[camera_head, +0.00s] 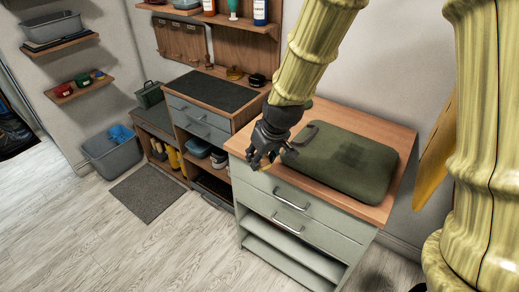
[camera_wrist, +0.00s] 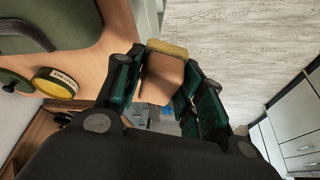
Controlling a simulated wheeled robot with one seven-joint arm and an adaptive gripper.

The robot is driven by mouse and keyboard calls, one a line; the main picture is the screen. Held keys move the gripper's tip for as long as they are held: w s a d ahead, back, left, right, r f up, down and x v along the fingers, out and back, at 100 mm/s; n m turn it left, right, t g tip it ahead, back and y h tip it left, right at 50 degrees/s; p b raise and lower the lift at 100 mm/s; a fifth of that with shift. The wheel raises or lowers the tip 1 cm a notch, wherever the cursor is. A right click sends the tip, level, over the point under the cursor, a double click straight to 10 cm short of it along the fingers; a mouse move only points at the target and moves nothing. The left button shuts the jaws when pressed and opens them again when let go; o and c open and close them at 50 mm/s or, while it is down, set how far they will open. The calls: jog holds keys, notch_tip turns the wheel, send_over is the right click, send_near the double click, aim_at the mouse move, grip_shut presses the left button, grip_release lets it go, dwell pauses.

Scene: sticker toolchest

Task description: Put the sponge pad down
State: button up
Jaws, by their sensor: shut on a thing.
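My gripper (camera_head: 261,160) is at the front left corner of the light green drawer cabinet's wooden top (camera_head: 384,212). In the wrist view my gripper (camera_wrist: 160,90) is shut on the sponge pad (camera_wrist: 167,48), a block with a yellow edge and a tan face between the fingers. In the head view I cannot make out the pad; the gripper seems to hide it. Whether the pad touches the wooden top is not clear.
A dark green soft case (camera_head: 345,165) with a handle covers much of the wooden top, just right of my gripper. In the wrist view round tins, one with a yellow rim (camera_wrist: 55,84), lie near the case. Open floor (camera_head: 130,240) lies to the left.

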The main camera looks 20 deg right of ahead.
jog(key=shift+w, duration=0.2)
jog(key=w+d, duration=0.1)
jog(key=w, duration=0.4)
jog(key=w+d+f+p, duration=0.1)
jog(key=w+d, duration=0.1)
jog(key=w, duration=0.3)
jog(key=w+d, duration=0.1)
jog(key=w, duration=0.3)
jog(key=shift+w+d+f+p, duration=0.15)
jog(key=shift+w+d+p, duration=0.1)
jog(key=shift+w+p, duration=0.15)
jog(key=shift+f, duration=1.75)
jog(key=shift+f, duration=0.2)
jog(key=o, duration=1)
jog(key=shift+r, duration=0.2)
jog(key=shift+v, duration=6)
